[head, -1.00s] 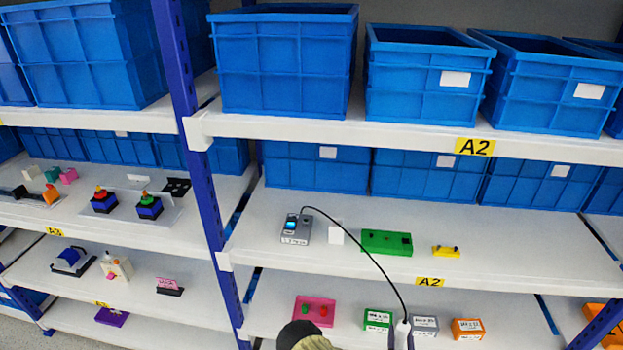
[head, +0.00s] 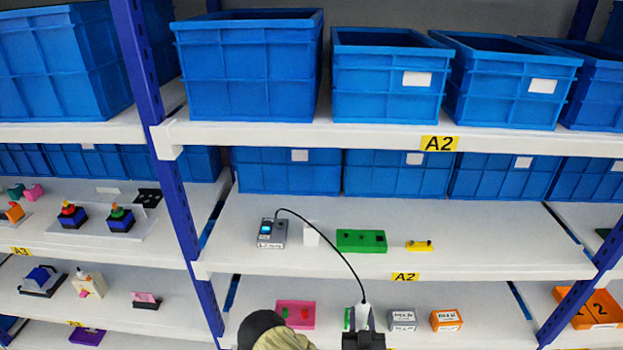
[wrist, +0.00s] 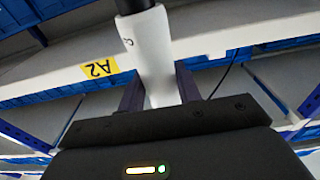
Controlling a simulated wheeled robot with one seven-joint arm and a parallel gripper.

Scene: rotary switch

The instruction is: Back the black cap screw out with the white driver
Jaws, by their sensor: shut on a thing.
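My gripper (head: 363,334) is shut on the white driver (head: 362,314) at the bottom of the head view. In the wrist view the driver (wrist: 153,55) stands up between the two dark fingers, with a black end at the top edge. A black cord runs from the driver to a grey box (head: 272,233) with a lit blue screen on the middle shelf. On that shelf a green block (head: 361,240) has dark round spots on top, and a small yellow piece (head: 420,245) has dark ends. I cannot tell which dark spot is the black cap screw.
The lower shelf (head: 500,330) holds a pink block (head: 296,314), a grey box (head: 403,320) and an orange box (head: 447,320). Part of a green box is hidden behind my gripper. A small white block (head: 311,234) stands beside the screen box. Blue uprights (head: 180,200) flank the bay.

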